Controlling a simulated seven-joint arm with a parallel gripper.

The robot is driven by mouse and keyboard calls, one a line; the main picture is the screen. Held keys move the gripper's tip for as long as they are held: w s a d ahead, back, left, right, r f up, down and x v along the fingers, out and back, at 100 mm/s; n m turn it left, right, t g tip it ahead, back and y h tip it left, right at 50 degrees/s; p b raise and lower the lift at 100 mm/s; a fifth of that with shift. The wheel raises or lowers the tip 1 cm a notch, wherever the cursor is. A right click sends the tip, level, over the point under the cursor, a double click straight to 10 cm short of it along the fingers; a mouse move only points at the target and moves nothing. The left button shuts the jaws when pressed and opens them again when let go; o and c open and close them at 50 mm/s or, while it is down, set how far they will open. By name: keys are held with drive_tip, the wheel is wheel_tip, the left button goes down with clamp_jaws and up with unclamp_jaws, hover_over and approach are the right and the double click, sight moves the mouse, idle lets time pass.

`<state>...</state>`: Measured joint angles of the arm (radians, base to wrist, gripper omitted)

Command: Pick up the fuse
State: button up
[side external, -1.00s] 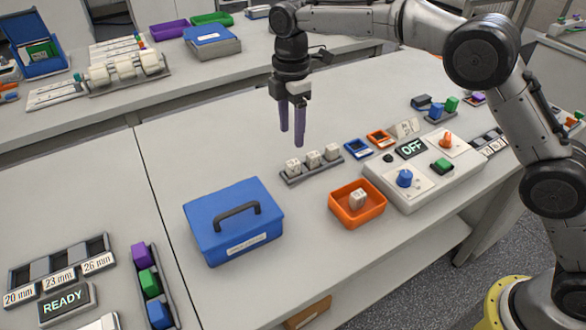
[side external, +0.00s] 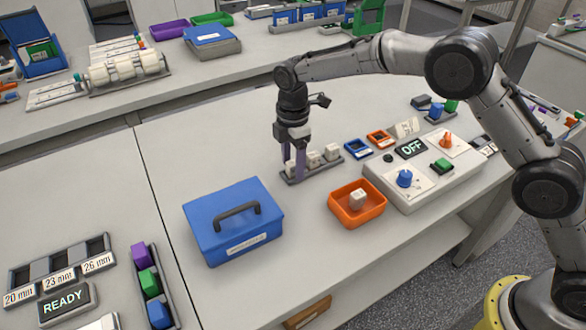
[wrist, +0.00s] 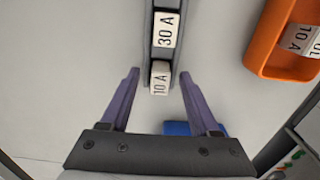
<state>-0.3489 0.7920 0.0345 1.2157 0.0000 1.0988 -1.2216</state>
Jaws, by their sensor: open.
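A grey rack (side external: 326,169) holds a row of white block fuses on the bench. The nearest fuse in the wrist view (wrist: 160,78) reads 10 A, and the one beyond it (wrist: 165,30) reads 30 A. My gripper (side external: 294,175) is open and lowered at the left end of the rack, its purple fingers partly hiding the end fuse in the side view. In the wrist view my gripper's fingers (wrist: 159,74) stand apart on both sides of the 10 A fuse, with gaps showing. Another white fuse (side external: 357,199) lies in the orange tray (side external: 345,217).
A blue lidded box (side external: 215,232) with a handle stands left of the tray. A control panel (side external: 433,188) with knobs and an OFF display (side external: 411,149) is at right. Blue (side external: 357,149) and orange (side external: 380,138) items sit behind the rack.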

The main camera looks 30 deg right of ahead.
clamp_jaws()
drive_tip(key=shift+r, duration=0.15)
idle(0.4)
